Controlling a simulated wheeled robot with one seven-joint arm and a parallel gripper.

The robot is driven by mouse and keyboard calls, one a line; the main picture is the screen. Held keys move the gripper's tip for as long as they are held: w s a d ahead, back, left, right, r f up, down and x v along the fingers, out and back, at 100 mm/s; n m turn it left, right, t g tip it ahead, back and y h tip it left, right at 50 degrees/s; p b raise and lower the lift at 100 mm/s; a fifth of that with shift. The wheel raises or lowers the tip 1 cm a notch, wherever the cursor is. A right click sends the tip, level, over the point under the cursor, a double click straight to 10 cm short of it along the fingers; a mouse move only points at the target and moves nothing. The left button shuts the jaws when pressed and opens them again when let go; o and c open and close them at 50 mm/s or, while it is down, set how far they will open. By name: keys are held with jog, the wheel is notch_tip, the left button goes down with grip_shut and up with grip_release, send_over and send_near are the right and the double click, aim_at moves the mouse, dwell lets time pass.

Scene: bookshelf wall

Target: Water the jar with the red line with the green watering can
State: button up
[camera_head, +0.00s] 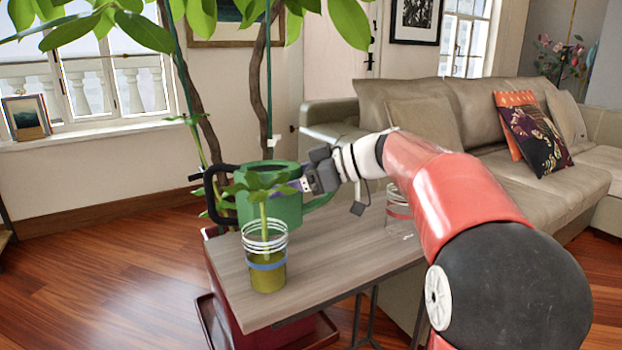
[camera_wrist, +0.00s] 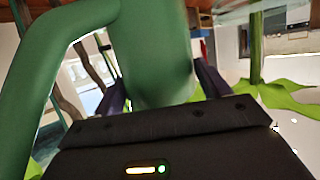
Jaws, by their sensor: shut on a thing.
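The green watering can (camera_head: 288,210) is upright at the far left part of the small table. My gripper (camera_head: 312,182) is shut on its right side, near the green handle; the exact contact is hard to see. The can's green surface (camera_wrist: 155,60) fills the middle of the wrist view, between my fingers (camera_wrist: 162,90). A clear jar with a red line (camera_head: 398,214) stands on the right side of the table, partly hidden behind my arm. Another clear jar with a blue line (camera_head: 267,277) holds a green plant at the table's near left, in front of the can.
The wooden table (camera_head: 335,270) is clear between the two jars. A tall potted tree (camera_head: 268,70) rises behind the can, its leaves overhanging. A beige sofa (camera_head: 425,105) stands behind and to the right. A black curved bar (camera_head: 210,195) is at the can's left.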

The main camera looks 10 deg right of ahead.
jog(key=shift+m+t+y, duration=0.3)
jog(key=shift+y, duration=0.6)
jog(key=d+f+b, duration=0.1)
jog(key=d, duration=0.1)
jog(key=d+f+b, duration=0.2)
jog(key=shift+d+f, duration=0.1)
jog(key=shift+f, duration=0.05)
jog(key=shift+r+y, duration=0.2)
jog(key=shift+y, duration=0.1)
dwell(0.3)
jog(key=shift+r+b, duration=0.35)
jog(key=shift+r, duration=0.2)
jog(key=shift+r+y, duration=0.15)
jog(key=shift+y, duration=0.15)
jog(key=shift+r, duration=0.2)
